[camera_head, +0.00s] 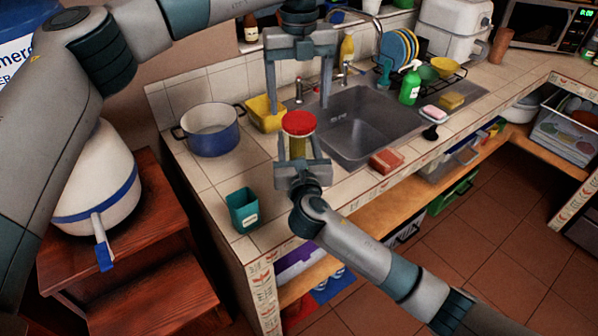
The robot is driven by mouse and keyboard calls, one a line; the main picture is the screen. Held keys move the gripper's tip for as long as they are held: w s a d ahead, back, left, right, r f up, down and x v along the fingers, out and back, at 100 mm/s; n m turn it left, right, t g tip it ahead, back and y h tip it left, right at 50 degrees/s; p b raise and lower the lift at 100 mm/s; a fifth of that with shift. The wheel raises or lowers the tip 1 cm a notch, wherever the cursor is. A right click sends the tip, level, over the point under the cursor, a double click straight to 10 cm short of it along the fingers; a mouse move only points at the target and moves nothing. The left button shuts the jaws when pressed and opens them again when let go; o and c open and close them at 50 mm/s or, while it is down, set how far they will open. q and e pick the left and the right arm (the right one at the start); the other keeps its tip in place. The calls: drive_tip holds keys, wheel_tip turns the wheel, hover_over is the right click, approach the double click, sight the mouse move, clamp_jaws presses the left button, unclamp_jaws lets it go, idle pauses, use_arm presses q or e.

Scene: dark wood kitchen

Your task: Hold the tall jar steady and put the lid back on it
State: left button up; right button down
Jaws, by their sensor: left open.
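The tall jar (298,149) stands upright at the counter's front, left of the sink, with yellowish contents. The red lid (299,122) sits on top of the jar and looks level; whether it is fully seated I cannot tell. My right gripper (298,160) comes from the front with a finger on each side of the jar's body and looks shut on it; its palm hides the jar's lower part. My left gripper (298,103) points down from above, open, its fingers spread wider than the lid and apart from it.
A blue pot (211,130) and a yellow container (266,114) stand behind left. A teal cup (243,210) is at the front left. The sink (365,125) is to the right, with a reddish block (386,161) on its front ledge. Tiles between pot and cup are clear.

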sight(299, 120)
use_arm(q)
drive_tip(key=shift+f, duration=1.8)
drive_tip(key=c, duration=1.1)
